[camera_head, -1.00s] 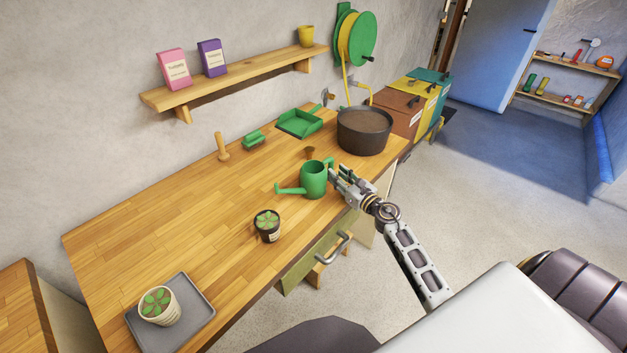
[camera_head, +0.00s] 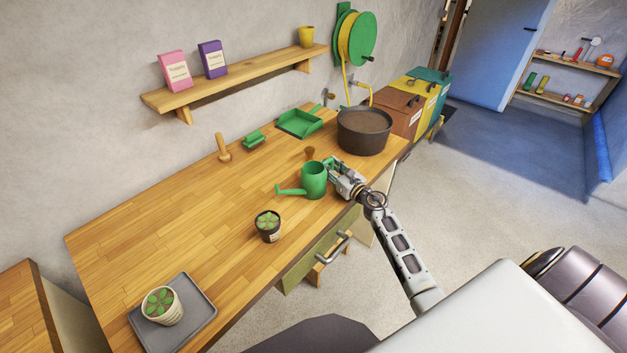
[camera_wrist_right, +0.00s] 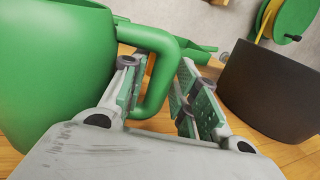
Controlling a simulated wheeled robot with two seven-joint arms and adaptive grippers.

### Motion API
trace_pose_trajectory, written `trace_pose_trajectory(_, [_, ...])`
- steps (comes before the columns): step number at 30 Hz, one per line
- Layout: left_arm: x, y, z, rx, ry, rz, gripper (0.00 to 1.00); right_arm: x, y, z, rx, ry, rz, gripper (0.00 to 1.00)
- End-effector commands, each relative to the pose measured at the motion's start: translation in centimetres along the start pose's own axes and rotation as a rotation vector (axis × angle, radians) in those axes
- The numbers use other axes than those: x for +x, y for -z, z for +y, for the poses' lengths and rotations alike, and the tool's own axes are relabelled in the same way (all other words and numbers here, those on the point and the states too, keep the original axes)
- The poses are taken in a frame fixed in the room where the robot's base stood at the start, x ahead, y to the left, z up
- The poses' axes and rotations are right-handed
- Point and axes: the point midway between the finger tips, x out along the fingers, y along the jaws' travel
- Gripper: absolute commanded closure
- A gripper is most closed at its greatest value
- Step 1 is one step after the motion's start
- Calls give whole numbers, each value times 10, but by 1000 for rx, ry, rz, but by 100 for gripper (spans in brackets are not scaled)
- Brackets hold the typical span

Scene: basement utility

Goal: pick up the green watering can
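The green watering can (camera_head: 313,182) stands upright on the wooden workbench, its spout to the left and its handle to the right. In the right wrist view the can's body (camera_wrist_right: 50,70) fills the left side. My right gripper (camera_head: 338,170) is at the handle. In the right wrist view its fingers (camera_wrist_right: 160,76) are apart, with the handle (camera_wrist_right: 157,92) between them. One finger is inside the handle loop and the other is outside, with a gap showing beside the outer finger. My left gripper is not in view.
A dark round pot (camera_head: 364,135) of soil stands just behind the gripper. A small potted plant (camera_head: 268,228) is in front of the can. A green dustpan (camera_head: 298,124) lies behind. The left part of the workbench (camera_head: 150,235) is mostly clear.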

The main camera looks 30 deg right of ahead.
Motion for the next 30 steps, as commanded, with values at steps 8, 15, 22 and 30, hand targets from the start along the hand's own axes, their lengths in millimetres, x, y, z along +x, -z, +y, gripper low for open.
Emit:
trace_pose_trajectory(8, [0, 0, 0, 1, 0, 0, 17, 1, 1, 0, 0, 0, 1, 70])
trace_pose_trajectory(15, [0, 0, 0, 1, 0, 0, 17, 1, 1, 0, 0, 0, 1, 70])
trace_pose_trajectory(22, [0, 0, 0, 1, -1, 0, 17, 1, 1, 0, 0, 0, 1, 100])
trace_pose_trajectory(30, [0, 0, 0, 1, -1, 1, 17, 1, -1, 0, 1, 0, -1, 100])
